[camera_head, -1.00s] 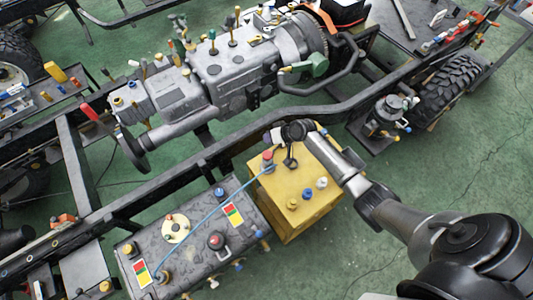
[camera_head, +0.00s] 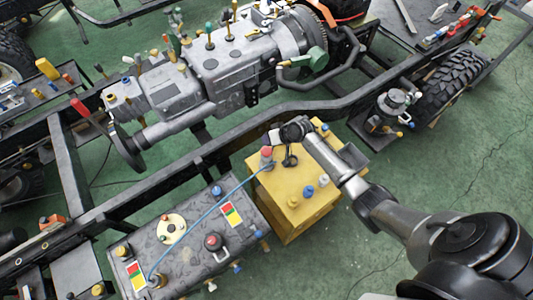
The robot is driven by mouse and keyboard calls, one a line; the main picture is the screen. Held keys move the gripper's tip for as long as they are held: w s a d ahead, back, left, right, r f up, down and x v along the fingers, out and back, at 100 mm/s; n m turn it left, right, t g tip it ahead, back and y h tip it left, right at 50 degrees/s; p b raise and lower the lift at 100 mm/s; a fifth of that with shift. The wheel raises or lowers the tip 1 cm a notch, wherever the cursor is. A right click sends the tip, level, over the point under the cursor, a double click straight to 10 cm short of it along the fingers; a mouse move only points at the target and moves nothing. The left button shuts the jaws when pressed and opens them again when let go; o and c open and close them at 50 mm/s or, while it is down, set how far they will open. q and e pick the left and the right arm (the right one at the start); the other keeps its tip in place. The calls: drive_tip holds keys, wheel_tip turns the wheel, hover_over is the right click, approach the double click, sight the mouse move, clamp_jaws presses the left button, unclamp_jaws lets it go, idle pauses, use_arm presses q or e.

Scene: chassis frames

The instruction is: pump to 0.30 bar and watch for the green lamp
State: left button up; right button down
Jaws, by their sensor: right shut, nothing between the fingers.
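My right gripper (camera_head: 289,158) is over the yellow box (camera_head: 308,207), at a black upright part on its top. Its fingers are small and dark here. A red-topped knob (camera_head: 266,153) stands at the box's back left corner, just left of the gripper. I cannot make out a gauge reading or a lit green lamp. My left gripper is not in view.
The black chassis rail (camera_head: 200,160) runs diagonally behind the box and tank. The grey engine and gearbox (camera_head: 215,75) lie beyond it. A tyre (camera_head: 455,85) and a small round grey unit (camera_head: 392,103) are at the right. Green floor (camera_head: 440,160) is open at right.

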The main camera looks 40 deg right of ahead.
sight(264, 149)
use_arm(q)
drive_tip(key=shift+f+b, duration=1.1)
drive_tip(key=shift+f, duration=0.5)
use_arm(e)
drive_tip(key=shift+f, duration=1.95)
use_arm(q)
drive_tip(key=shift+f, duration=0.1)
use_arm(e)
drive_tip(key=shift+f, duration=0.15)
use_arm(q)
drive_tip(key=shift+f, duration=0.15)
use_arm(e)
drive_tip(key=shift+f, duration=0.25)
use_arm(q)
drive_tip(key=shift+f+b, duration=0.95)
drive_tip(key=shift+b, duration=0.25)
use_arm(e)
drive_tip(key=shift+f, duration=1.2)
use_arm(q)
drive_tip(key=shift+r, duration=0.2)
use_arm(e)
drive_tip(key=shift+r, duration=0.2)
use_arm(q)
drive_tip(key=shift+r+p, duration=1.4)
drive_tip(key=shift+p, duration=0.2)
use_arm(e)
drive_tip(key=shift+r, duration=1.4)
